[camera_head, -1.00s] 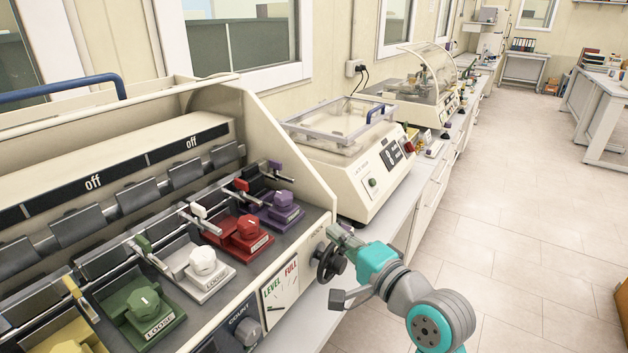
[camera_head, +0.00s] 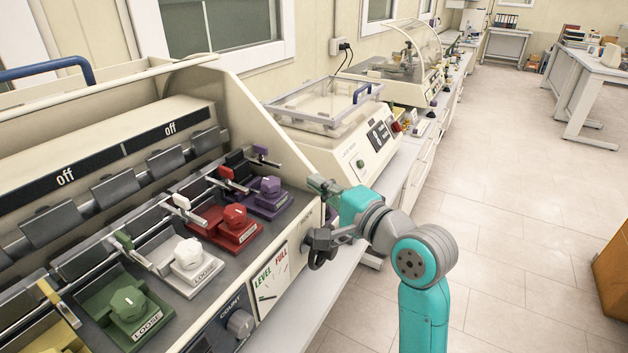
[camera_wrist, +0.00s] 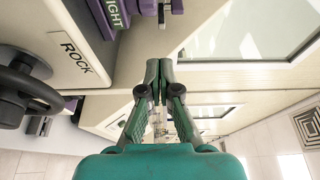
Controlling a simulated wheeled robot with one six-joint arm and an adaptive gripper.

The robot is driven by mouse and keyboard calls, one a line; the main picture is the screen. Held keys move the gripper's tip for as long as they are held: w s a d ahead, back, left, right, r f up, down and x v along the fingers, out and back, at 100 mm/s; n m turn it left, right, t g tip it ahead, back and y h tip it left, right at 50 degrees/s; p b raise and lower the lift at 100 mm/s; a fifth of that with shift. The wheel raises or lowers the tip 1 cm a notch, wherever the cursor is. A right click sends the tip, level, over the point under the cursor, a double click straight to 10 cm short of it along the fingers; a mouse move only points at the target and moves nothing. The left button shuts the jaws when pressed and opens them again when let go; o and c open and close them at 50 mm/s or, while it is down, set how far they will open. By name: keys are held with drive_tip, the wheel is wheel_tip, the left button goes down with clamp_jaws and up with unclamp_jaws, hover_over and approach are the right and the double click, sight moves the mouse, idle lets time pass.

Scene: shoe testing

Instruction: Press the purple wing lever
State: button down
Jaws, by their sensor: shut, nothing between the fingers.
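The purple station is the farthest in the row on the tester. Its purple clamp block with a knob (camera_head: 269,188) sits on the deck, and a small purple piece (camera_head: 261,151) tops the bar behind it. I cannot tell for sure which part is the wing lever. In the wrist view a purple block (camera_wrist: 112,12) with lettering ending "IGHT" is cut off at the top. My gripper (camera_head: 313,181) is shut and empty, near the tester's right end panel, to the right of the purple block and apart from it. The wrist view shows its fingertips (camera_wrist: 159,68) together.
Red (camera_head: 234,218), white (camera_head: 189,255) and green (camera_head: 127,305) clamp blocks stand nearer in the row. The tester's cream end panel (camera_head: 262,120) rises behind the purple station. A dark handwheel (camera_head: 316,258) is below my gripper. A cream shaker (camera_head: 335,140) stands beyond. Open floor lies right.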

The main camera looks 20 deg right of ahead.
drive_tip(key=x, duration=0.8)
drive_tip(key=shift+w, duration=0.1)
drive_tip(key=shift+a, duration=0.1)
drive_tip(key=shift+s+a, duration=0.6)
drive_tip(key=shift+a, duration=0.1)
